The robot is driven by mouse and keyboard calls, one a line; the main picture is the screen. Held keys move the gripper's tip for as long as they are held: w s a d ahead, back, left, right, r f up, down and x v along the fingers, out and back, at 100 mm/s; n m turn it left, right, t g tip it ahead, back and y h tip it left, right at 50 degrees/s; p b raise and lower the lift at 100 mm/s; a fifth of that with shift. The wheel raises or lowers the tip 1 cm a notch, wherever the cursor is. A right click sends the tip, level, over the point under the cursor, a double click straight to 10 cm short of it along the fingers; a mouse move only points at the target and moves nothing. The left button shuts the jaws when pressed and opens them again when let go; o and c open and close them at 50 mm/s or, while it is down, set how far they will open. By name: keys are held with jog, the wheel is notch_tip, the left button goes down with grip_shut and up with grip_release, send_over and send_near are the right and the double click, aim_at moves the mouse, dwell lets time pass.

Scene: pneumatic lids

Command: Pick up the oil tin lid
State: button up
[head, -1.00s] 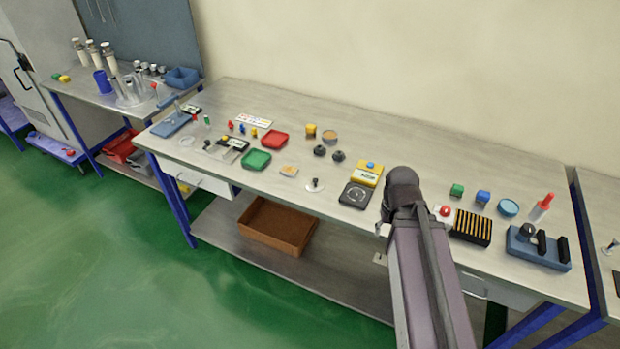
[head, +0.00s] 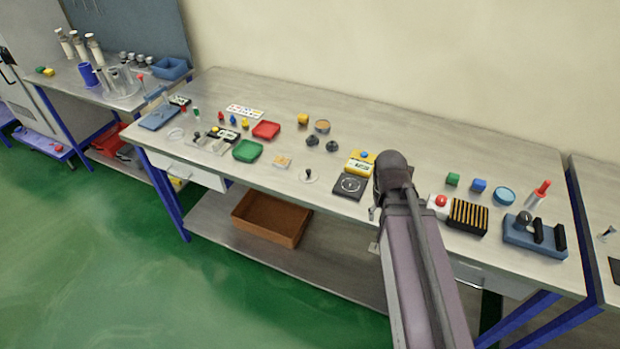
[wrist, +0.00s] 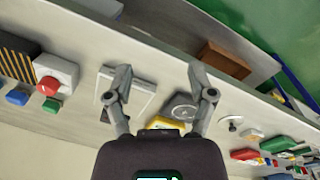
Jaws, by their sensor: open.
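I cannot tell for certain which piece is the oil tin lid. A white disc with a dark upright knob (head: 308,175) lies near the front of the bench, left of my arm. It also shows in the wrist view (wrist: 231,123), right of my gripper. A round tin with a tan top (head: 322,126) stands farther back. My gripper (wrist: 158,75) is open, with nothing between its fingers, above the bench's front part. A pale square plate (wrist: 128,92) shows behind its left finger. In the head view my arm hides the gripper.
A black square pad (head: 350,186) and a yellow box (head: 360,163) lie just left of my arm. A red-button box (head: 440,204) and a slotted black block (head: 467,216) lie just right. Green (head: 248,151) and red (head: 266,130) trays are farther left. The bench's rear strip is clear.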

aim_at(308, 171)
jog(key=w+a+f+n+t+h+b, duration=0.1)
jog(key=w+a+n+h+b, duration=0.1)
jog(key=w+a+n, duration=0.1)
jog(key=w+a+f+n+t+h+b, duration=0.1)
jog(key=w+a+f+n+b, duration=0.1)
jog(key=w+a+n+b, duration=0.1)
jog(key=w+a+f+n+t+h+b, duration=0.1)
jog(key=w+a+f+n+h+b, duration=0.1)
jog(key=w+a+n, duration=0.3)
jog(key=shift+w+a+n+h+b, duration=0.25)
jog(key=shift+a+n+b, duration=0.5)
jog(key=shift+n, duration=0.55)
jog(key=w+a+n+t+b, duration=0.1)
jog(key=a, duration=0.1)
jog(key=w+a+n+t+h+b, duration=0.1)
jog(key=a+n, duration=0.1)
jog(key=a, duration=0.1)
jog(key=w+a+n+t+b, duration=0.1)
jog(key=a+n, duration=0.1)
jog(key=shift+a+f+h, duration=0.2)
jog(key=shift+a+h, duration=0.15)
jog(key=shift+a, duration=0.05)
jog(key=w+a+r+n+t+h+b, duration=0.1)
jog(key=a+n+t+b, duration=0.2)
jog(key=a+n, duration=0.4)
jog(key=a, duration=0.3)
jog(key=shift+a+r+t, duration=0.2)
jog(key=shift+a+t, duration=0.2)
jog(key=shift+w, duration=0.1)
